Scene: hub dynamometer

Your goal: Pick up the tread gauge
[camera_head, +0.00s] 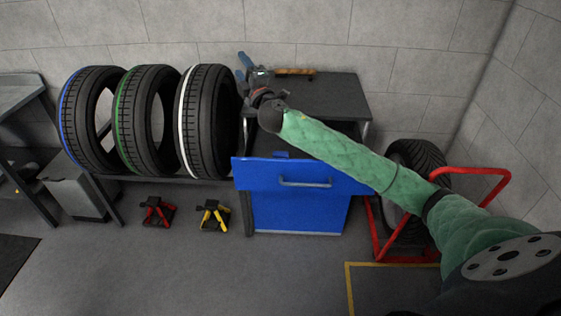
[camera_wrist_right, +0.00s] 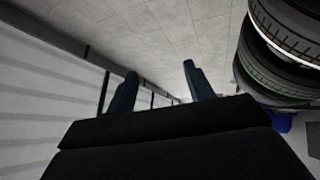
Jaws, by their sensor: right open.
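I cannot make out the tread gauge for certain. A small blue object (camera_head: 281,154) shows at the opened blue drawer (camera_head: 262,173), largely hidden by the drawer front and too small to identify. My right gripper (camera_head: 243,66) is above the back left corner of the cabinet top, beside the white-striped tire. Its blue fingers also show in the right wrist view (camera_wrist_right: 158,85), spread apart with nothing between them. My left gripper is not in view.
A wooden-handled tool (camera_head: 295,71) lies at the back of the dark cabinet top (camera_head: 325,97). Several tires stand on a rack at left, including the white-striped tire (camera_head: 210,120). Red (camera_head: 157,212) and yellow (camera_head: 213,215) jack stands sit on the floor. A red tire cart (camera_head: 374,230) is at right.

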